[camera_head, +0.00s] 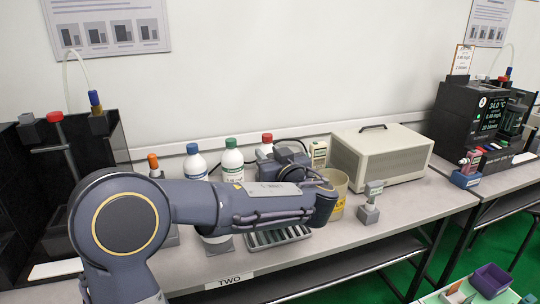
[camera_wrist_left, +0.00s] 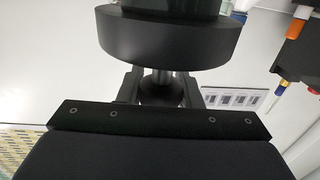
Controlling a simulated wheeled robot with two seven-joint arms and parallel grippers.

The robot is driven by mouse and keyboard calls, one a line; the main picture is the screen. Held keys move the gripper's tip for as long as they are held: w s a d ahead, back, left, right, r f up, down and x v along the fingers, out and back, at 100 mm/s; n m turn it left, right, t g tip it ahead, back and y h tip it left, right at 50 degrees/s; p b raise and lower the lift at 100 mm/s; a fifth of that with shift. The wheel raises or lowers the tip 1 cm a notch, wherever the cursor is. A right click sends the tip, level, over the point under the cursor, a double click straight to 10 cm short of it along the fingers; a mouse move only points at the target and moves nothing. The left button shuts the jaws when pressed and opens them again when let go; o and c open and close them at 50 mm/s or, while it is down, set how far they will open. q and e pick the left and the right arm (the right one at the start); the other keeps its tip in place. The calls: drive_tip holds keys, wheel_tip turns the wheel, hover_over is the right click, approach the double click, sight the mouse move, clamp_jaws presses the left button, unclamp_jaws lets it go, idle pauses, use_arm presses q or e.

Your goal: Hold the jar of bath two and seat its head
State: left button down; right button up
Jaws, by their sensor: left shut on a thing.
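In the left wrist view my left gripper (camera_wrist_left: 160,90) is shut on the narrow neck of a dark piece with a broad black disc (camera_wrist_left: 155,42). I cannot tell from these frames whether this is the jar or its head. In the head view my left arm reaches across the bench, and its fingers are hard to make out behind the forearm. A cream open container (camera_head: 337,192) with a yellow label stands right of my wrist, partly hidden. The bench-edge label TWO (camera_head: 229,281) is below my arm. My right gripper is not in view.
Bottles with blue (camera_head: 195,163), green (camera_head: 232,160) and red caps stand behind my arm. A slatted tray (camera_head: 278,237) lies in front. A beige box (camera_head: 382,155) and a small grey stand (camera_head: 369,205) are to the right. The bench front right of TWO is fairly clear.

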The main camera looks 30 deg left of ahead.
use_arm(q)
drive_tip(key=c, duration=0.9)
unclamp_jaws()
drive_tip(key=shift+c, duration=0.2)
drive_tip(key=v, duration=0.8)
